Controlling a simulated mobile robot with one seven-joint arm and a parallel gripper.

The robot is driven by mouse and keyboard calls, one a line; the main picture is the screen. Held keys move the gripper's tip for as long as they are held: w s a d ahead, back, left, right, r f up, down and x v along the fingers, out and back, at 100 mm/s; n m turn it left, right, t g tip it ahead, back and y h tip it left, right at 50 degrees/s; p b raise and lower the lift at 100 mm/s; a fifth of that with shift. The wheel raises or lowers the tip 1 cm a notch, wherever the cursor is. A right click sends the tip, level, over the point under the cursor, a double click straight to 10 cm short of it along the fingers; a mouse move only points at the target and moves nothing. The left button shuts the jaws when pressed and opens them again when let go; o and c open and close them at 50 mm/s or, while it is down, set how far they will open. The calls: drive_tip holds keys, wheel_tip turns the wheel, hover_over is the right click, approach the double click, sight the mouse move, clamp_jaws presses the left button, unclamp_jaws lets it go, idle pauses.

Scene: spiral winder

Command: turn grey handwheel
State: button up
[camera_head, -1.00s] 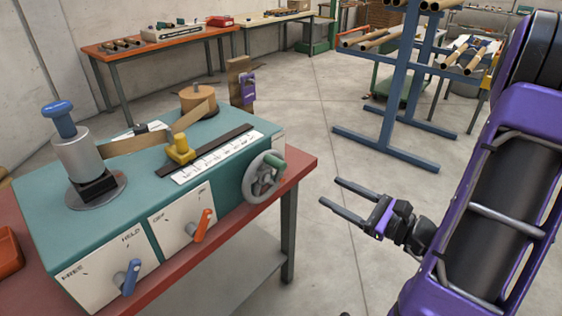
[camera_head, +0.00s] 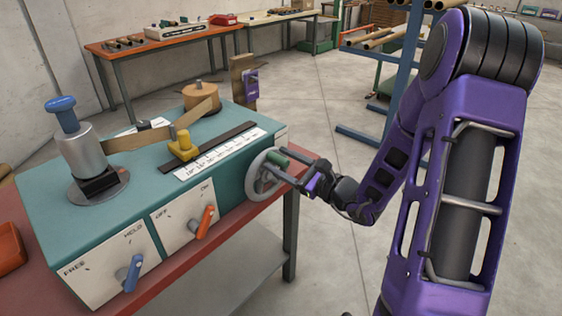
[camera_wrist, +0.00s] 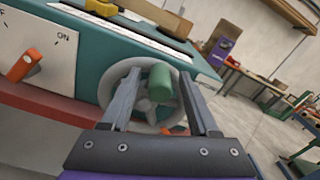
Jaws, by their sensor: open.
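The grey handwheel (camera_head: 262,182) is mounted on the right end of the teal winder's front face (camera_head: 231,190). A green handle knob (camera_head: 277,157) sticks out from its rim. My gripper (camera_head: 285,161) is at the wheel, its two fingers pointing toward it. In the wrist view the gripper (camera_wrist: 160,100) is open, with one finger on each side of the green knob (camera_wrist: 160,79). Gaps show between the knob and both fingers. The wheel (camera_wrist: 128,77) lies behind the knob, and the fingers hide parts of its rim.
The winder stands on a red-topped bench (camera_head: 277,200). An orange lever (camera_head: 205,222) and a blue lever (camera_head: 132,273) project from its front panels, left of the wheel. A blue rack (camera_head: 395,100) stands behind my arm. Open floor (camera_head: 330,250) lies right of the bench.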

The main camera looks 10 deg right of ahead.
drive_tip(key=shift+w, duration=0.1)
clamp_jaws()
idle(0.3)
idle(1.1)
